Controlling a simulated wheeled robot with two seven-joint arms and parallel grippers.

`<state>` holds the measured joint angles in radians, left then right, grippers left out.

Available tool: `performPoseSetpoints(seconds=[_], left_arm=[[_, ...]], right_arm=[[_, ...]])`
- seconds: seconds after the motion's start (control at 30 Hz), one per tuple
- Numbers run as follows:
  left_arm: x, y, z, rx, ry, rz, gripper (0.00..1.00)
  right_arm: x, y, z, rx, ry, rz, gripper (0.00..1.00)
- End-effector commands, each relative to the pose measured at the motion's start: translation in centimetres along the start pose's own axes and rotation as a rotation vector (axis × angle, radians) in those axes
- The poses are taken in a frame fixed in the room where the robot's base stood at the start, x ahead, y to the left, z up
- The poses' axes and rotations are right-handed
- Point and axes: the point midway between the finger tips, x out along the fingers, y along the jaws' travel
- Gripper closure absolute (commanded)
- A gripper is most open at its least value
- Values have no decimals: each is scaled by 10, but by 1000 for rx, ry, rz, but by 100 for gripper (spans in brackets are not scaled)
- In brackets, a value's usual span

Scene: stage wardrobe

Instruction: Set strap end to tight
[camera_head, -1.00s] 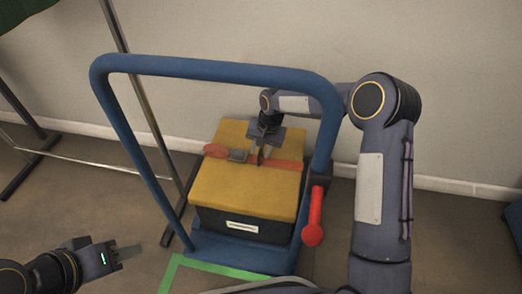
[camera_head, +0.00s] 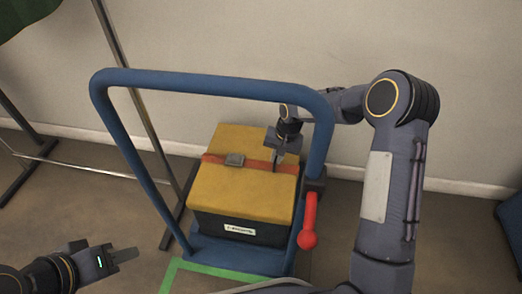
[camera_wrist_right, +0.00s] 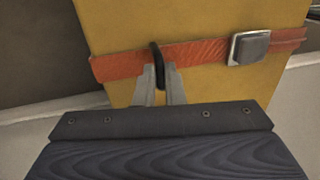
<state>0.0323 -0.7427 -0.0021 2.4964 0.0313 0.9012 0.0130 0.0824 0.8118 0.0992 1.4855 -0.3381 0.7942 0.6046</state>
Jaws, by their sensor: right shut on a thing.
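An orange-red strap (camera_head: 257,164) runs across the top of a yellow-topped case (camera_head: 245,193) and looks flat and straight. Its grey buckle (camera_head: 235,159) sits left of the middle in the head view; in the right wrist view the buckle (camera_wrist_right: 249,47) is to the right. My right gripper (camera_head: 276,165) is over the right part of the strap. In the right wrist view its fingers close around a dark loop-like strap end (camera_wrist_right: 157,63) standing up at the strap. My left gripper (camera_head: 127,255) is low at the left, away from the case; its finger gap cannot be made out.
The case stands on a blue cart whose tall handle frame (camera_head: 205,84) arches in front of it. A red lever (camera_head: 308,222) sits at the cart's right side. Green tape (camera_head: 180,270) marks the floor. A metal rack (camera_head: 140,95) stands at the left, with a wall behind.

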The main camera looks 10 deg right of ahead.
Motion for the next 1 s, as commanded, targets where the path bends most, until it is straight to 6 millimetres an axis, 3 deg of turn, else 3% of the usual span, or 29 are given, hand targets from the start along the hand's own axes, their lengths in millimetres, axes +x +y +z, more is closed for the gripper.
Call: performPoseSetpoints(seconds=[0.1, 0.2, 0.5, 0.53, 0.7, 1.0], left_arm=[[-8, 4, -4, 0, 0, 0, 64], [-9, 4, -4, 0, 0, 0, 64], [-8, 4, -4, 0, 0, 0, 64], [-8, 4, -4, 0, 0, 0, 64], [-8, 4, -4, 0, 0, 0, 64], [-10, 4, -5, 0, 0, 0, 64]], right_arm=[[-8, 24, -1, 6, -1, 3, 100], [-8, 34, 0, 5, -1, 3, 100], [-7, 36, -1, 4, 0, 2, 100], [-7, 36, -1, 4, 0, 2, 89], [-7, 35, -1, 3, 1, 2, 68], [-10, 34, -1, 2, 1, 1, 68]])
